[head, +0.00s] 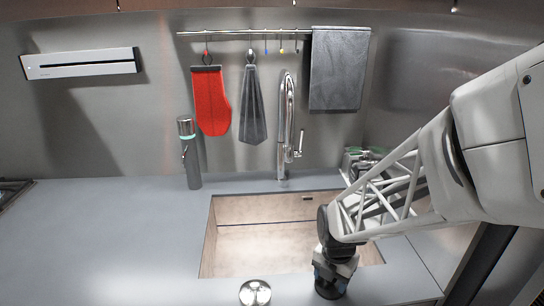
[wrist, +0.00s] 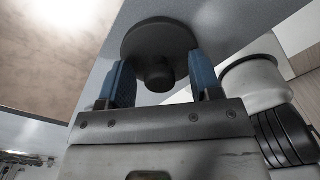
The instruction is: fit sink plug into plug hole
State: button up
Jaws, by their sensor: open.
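The sink plug (wrist: 159,40) is a dark round disc with a short knob, seen in the wrist view on the grey counter beside the sink. My gripper (wrist: 162,76) is open, with its blue fingers on either side of the plug's knob and a gap showing on both sides. The sink (head: 262,245) is a beige rectangular basin. I cannot make out the plug hole; my arm covers the basin's right part.
A chrome round object (head: 255,292) stands on the front counter edge. A tall tap (head: 285,130) and a grey dispenser (head: 189,155) stand behind the sink. A red mitt (head: 211,100) and cloths hang from a rail. The left counter is clear.

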jog(key=shift+c, duration=0.4)
grip_shut()
jog(key=shift+r, duration=0.1)
jog(key=shift+r, duration=0.4)
notch_tip(320, 180, up, 3)
jog(key=shift+f, duration=0.1)
jog(key=s+r, duration=0.1)
jog(key=s, duration=1.5)
jog(key=shift+a+r, duration=0.15)
